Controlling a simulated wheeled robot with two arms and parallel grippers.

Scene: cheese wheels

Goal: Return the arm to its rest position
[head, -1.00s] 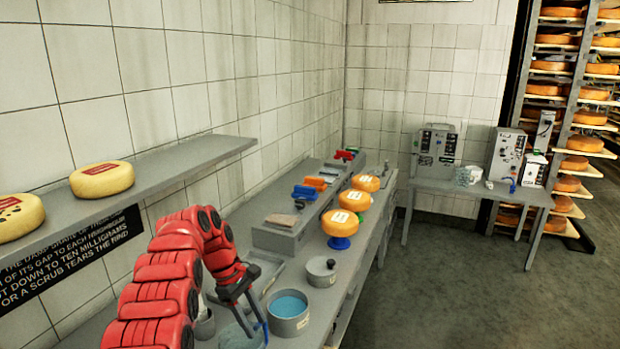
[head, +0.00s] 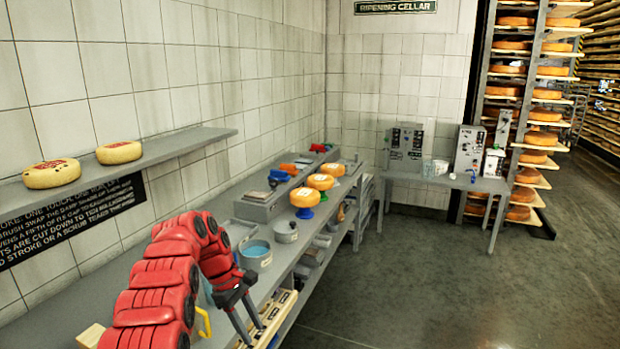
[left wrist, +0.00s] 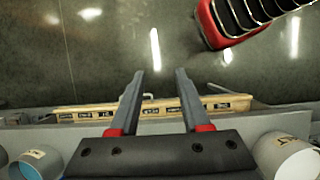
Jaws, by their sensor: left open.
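My red left arm (head: 165,290) comes in from the left in the head view, bent over the long grey bench. Its black left gripper (head: 252,331) points down at the bench's front edge, fingers apart. In the left wrist view the same gripper (left wrist: 159,75) is open, with nothing between its fingers. Past the fingers lie a wooden label strip (left wrist: 200,105) and the floor. My right gripper is not in view.
The bench (head: 300,250) holds a pot of blue liquid (head: 255,254), a small lidded pot (head: 286,231) and several cheese wheels (head: 306,197). A shelf (head: 150,155) with two cheeses runs along the left wall. The floor (head: 400,290) to the right is clear.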

